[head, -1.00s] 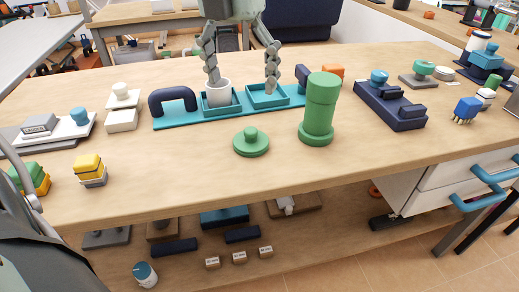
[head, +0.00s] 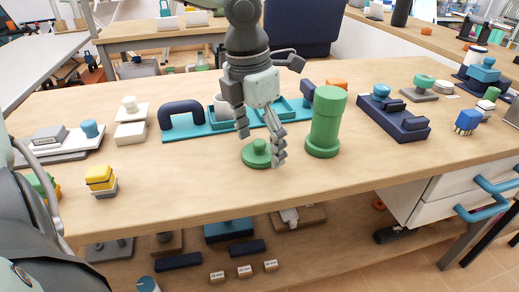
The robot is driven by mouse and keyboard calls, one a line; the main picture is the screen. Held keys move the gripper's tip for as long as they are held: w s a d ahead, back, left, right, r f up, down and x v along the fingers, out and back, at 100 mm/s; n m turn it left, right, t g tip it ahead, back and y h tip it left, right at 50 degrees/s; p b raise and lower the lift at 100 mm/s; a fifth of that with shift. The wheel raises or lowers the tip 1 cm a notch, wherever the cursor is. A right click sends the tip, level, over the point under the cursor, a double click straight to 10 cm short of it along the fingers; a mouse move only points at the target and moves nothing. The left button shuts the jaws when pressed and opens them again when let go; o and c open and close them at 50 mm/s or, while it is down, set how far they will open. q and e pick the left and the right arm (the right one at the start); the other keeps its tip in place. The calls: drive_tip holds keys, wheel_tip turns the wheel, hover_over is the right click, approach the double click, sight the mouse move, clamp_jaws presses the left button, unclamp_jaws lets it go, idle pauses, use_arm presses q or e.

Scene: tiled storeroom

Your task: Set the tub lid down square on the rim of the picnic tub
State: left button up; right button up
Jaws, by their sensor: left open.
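The green round lid with a knob (head: 256,160) lies flat on the wooden table, near its middle. My left gripper (head: 261,147) is open and points down at the lid, with one finger to the left of the knob and the other to the right. It holds nothing, and whether a finger touches the lid cannot be told. A tall green cylinder (head: 325,122) stands upright just right of the lid. A small pale tub (head: 221,106) stands in a teal tray behind the gripper, partly hidden by it. Which of these is the picnic tub is not clear. My right gripper is not in view.
The teal tray base (head: 190,133) has a dark arch (head: 181,111) at its left end. A dark navy block holder (head: 392,118) stands right of the cylinder. Yellow and grey blocks (head: 100,180) lie at left. The table front (head: 200,195) is clear.

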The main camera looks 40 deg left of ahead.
use_arm(q)
drive_tip(key=c, duration=1)
drive_tip(key=shift+r, duration=0.15)
